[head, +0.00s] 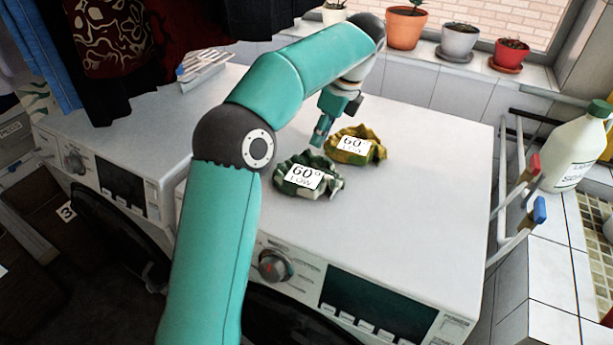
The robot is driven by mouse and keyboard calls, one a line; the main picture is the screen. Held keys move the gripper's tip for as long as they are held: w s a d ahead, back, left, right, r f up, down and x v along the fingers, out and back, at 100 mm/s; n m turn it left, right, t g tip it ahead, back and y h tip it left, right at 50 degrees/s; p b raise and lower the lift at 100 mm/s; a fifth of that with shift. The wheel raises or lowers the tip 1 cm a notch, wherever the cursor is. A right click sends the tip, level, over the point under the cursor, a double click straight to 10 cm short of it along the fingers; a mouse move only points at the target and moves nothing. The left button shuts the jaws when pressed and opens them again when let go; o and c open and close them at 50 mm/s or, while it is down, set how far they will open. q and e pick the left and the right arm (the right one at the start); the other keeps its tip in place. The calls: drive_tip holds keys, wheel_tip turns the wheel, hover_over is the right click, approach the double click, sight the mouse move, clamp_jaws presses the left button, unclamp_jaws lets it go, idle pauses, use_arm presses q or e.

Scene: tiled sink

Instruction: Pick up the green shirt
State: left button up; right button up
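A crumpled dark green and white patterned shirt (330,190) lies on top of the right-hand white machine. It bears a white label reading 60° LOW. A crumpled yellow-brown garment (372,151) with a similar label lies just behind it and to the right. My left gripper (318,143) points down just above and behind the green shirt, between the two garments. I cannot tell whether it touches the cloth. Its fingers are small, seen side-on and partly overlapping, so their opening is unclear. My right gripper is not in view.
The right machine top (440,190) is largely clear to the right. A white detergent bottle (575,150) stands at the right beside a rack (515,215). Potted plants (405,28) line the back sill. Dark clothes (120,50) hang at the left.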

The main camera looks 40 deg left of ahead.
sight(315, 150)
use_arm(q)
drive_tip(key=shift+x, duration=2.35)
drive_tip(key=shift+w+d+f, duration=0.1)
clamp_jaws()
